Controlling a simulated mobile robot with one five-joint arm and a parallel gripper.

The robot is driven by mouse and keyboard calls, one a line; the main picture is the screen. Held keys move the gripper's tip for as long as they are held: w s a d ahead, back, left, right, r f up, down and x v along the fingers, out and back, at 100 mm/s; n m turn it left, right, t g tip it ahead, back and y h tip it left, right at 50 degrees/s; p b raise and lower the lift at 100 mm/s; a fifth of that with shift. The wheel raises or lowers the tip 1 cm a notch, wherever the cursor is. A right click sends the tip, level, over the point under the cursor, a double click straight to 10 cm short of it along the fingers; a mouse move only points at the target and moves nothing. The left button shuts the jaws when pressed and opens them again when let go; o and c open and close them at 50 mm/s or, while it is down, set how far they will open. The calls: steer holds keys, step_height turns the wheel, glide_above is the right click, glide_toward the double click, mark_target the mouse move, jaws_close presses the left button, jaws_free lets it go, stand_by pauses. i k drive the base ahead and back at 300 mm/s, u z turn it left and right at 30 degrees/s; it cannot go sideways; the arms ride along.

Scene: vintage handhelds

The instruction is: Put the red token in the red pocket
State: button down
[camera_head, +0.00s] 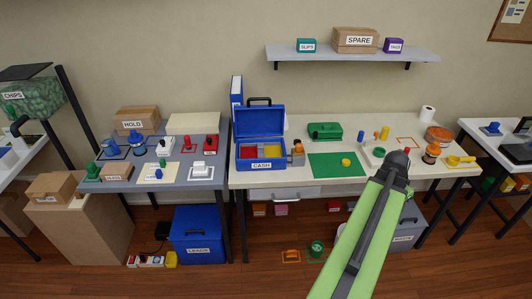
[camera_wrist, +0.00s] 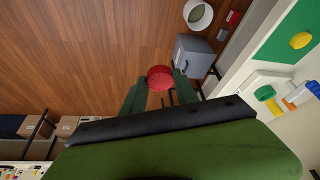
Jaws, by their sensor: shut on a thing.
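The red token (camera_wrist: 160,76) is a round red piece between the fingertips of my gripper (camera_wrist: 160,90) in the wrist view. My gripper is shut on it, held out over the wooden floor in that view. In the head view my gripper (camera_head: 400,158) is over the right part of the middle table, with a little red at its tip. The open blue cash box (camera_head: 261,164), labelled CASH, stands at that table's left end. A red pocket (camera_head: 247,151) shows inside it, left of a yellow one. My gripper is well to the right of the box.
A green mat (camera_head: 332,171) with a yellow piece lies between the box and my arm. A green case (camera_head: 325,131) stands behind it. An orange-brown jar (camera_head: 431,154) and yellow items stand right of my gripper. A grey bin (camera_wrist: 194,59) is below the table edge.

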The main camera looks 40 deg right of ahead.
mark_target(248, 155)
steer(key=u, duration=0.7)
steer(key=i, duration=2.2)
steer(key=z, duration=0.8)
